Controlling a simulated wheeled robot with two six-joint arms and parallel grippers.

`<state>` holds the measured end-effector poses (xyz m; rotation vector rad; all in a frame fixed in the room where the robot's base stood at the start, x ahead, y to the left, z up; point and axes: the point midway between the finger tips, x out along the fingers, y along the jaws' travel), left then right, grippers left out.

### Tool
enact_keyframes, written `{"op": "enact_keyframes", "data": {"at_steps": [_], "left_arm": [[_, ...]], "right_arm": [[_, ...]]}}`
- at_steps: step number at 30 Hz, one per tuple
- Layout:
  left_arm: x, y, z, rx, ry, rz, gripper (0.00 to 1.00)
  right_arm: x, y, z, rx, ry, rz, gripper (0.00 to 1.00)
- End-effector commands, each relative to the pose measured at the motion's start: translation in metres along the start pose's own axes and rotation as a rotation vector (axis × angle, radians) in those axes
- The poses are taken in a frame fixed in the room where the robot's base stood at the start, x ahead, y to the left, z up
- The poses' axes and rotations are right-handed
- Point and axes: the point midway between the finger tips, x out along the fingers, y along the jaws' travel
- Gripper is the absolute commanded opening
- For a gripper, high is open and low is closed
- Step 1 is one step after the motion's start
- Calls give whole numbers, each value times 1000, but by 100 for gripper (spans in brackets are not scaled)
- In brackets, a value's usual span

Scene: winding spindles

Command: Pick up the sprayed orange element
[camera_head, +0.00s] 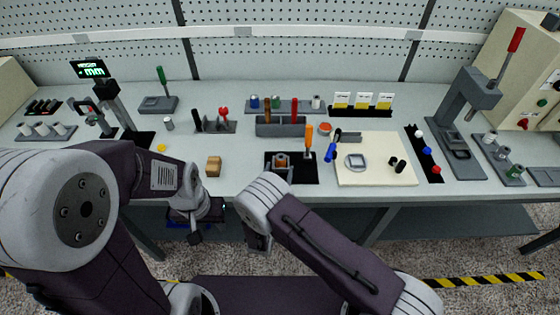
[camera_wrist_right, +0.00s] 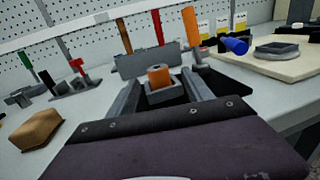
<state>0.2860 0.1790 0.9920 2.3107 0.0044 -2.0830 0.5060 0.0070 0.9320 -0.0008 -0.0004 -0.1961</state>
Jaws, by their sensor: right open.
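The orange element (camera_wrist_right: 159,76) is a short cylinder with a hole in its top. It stands upright in a small grey holder (camera_wrist_right: 166,96) on a black mat. In the head view the orange element (camera_head: 282,158) sits near the bench's front edge. My right gripper (camera_wrist_right: 164,88) is open and empty, its two grey fingers on either side of the holder; I cannot tell whether they touch it. In the head view my right wrist partly hides this gripper. My left gripper (camera_head: 196,232) hangs low in front of the bench edge; its jaws are unclear.
A wooden block (camera_head: 213,166) lies left of the mat. An orange-handled tool (camera_head: 309,138) stands behind right, beside a pale board (camera_head: 390,177) with a grey ring and a blue tool. A grey rack (camera_head: 280,130) with upright tools stands behind. A lever press (camera_head: 465,110) stands right.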

Motion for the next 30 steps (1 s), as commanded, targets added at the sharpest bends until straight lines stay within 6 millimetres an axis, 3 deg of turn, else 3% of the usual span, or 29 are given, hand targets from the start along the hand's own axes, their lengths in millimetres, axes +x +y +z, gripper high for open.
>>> {"op": "enact_keyframes", "data": {"at_steps": [5, 13, 20, 21, 27, 30], "left_arm": [[-2, 0, 0, 0, 0, 0, 36], [-12, 0, -1, 0, 0, 0, 36], [-12, 0, -1, 0, 0, 0, 36], [-12, 0, -1, 0, 0, 0, 36], [-12, 0, -1, 0, 0, 0, 36], [-12, 0, -1, 0, 0, 0, 36]], "right_arm": [[8, 0, 0, -1, 1, -1, 59], [52, 4, -1, 0, 1, -3, 59], [56, 5, -2, -2, 0, -1, 59], [56, 5, -2, -2, 1, -1, 56], [56, 5, -2, -1, 1, -1, 1], [56, 5, -2, -1, 0, -1, 0]]}}
